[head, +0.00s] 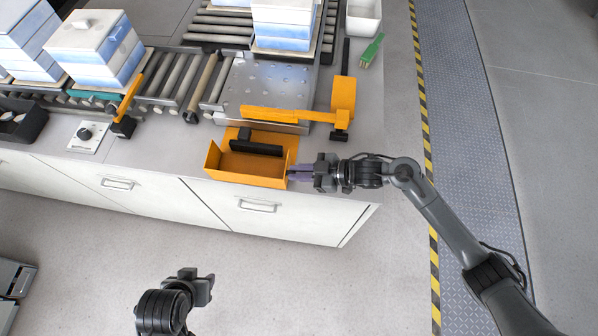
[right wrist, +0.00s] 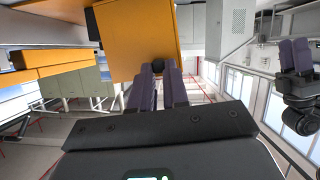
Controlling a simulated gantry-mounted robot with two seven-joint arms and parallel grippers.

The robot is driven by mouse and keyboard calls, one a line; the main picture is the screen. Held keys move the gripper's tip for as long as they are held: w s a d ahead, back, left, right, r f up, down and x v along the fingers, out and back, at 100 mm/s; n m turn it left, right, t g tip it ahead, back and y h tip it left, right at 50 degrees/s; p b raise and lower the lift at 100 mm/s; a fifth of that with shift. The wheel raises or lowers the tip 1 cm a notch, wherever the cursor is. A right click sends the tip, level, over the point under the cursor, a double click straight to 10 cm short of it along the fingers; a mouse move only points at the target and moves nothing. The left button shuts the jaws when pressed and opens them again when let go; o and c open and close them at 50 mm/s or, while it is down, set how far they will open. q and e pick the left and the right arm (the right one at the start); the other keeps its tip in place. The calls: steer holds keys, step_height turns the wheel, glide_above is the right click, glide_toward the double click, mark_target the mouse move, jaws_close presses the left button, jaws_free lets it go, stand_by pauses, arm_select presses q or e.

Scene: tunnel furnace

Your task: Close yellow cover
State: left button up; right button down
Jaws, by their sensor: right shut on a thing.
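The yellow cover (head: 245,178) is an orange-yellow, box-shaped piece with side walls at the counter's front edge. Its hollow faces up, and a black bar (head: 255,148) lies along its back. My right gripper (head: 292,173) is at the cover's right side, its purple fingers shut on a part of it.
Behind the cover are an orange arm (head: 275,115) and an upright orange bracket (head: 343,95) beside a perforated metal plate (head: 262,88). Roller conveyors carry white-blue block stacks (head: 95,47). A green brush-like item (head: 371,50) lies at right.

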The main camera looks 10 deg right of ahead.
steer(key=shift+w+d+r+m+g+p, duration=0.25)
steer(key=shift+w+r+m+g+p, duration=0.15)
steer(key=shift+w+r+m+p, duration=0.4)
steer(key=shift+w+d+r+m+g+y+b, duration=0.15)
steer(key=shift+w+d+r+m+g+y, duration=0.2)
steer(key=shift+w, duration=0.35)
steer(key=shift+w+d+m+g+y+b, duration=0.1)
steer(key=shift+w+m+g+b, duration=0.15)
steer(key=shift+w+m, duration=0.4)
steer(key=shift+w+d+r+m+g+y+b, duration=0.1)
steer(key=shift+w+d+r+m+g+y, duration=0.2)
steer(key=shift+w, duration=0.5)
steer(key=shift+f, duration=0.1)
